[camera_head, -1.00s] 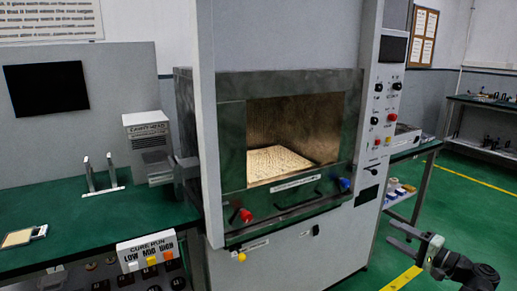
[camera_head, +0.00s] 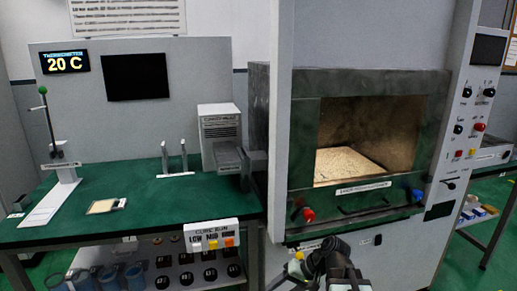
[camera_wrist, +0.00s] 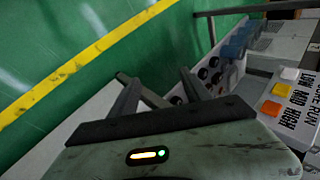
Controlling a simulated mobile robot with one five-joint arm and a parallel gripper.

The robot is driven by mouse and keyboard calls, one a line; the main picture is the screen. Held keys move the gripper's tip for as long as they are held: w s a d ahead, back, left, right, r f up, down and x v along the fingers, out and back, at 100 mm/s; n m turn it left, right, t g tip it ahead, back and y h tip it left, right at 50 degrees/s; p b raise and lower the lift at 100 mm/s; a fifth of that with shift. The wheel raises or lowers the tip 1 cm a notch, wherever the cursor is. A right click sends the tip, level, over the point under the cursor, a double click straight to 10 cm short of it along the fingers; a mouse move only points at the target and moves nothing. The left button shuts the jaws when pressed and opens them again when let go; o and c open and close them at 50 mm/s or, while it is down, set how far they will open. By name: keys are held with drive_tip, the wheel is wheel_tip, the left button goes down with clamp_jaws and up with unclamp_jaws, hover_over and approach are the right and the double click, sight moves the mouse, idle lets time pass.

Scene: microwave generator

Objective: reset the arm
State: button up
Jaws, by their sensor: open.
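My arm (camera_head: 335,266) shows at the bottom edge of the head view, in front of the lower face of the microwave cabinet. It is folded low. In the wrist view my gripper (camera_wrist: 157,82) is open, with two dark fingers spread apart. Nothing shows between the fingers; the green floor and the lower shelf are beyond them. The full shape of the gripper is hard to make out in the head view.
The cabinet's chamber (camera_head: 368,135) stands open, with a light plate inside. The CURE RUN panel (camera_head: 211,234) is on the front edge of the green bench (camera_head: 140,213). Blue cups (camera_head: 110,279) stand on the shelf below. A thermometer display (camera_head: 66,62) reads 20 C.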

drive_tip(key=s+d+f+g+h+p, duration=0.15)
drive_tip(key=s+d+h, duration=0.25)
drive_tip(key=d+h, duration=0.45)
wheel_tip(320, 180, up, 20)
drive_tip(key=y+p, duration=0.1)
drive_tip(key=p, duration=2.1)
drive_tip(key=shift+w+d, duration=0.15)
drive_tip(key=shift+d, duration=0.25)
drive_tip(key=shift+r, duration=0.1)
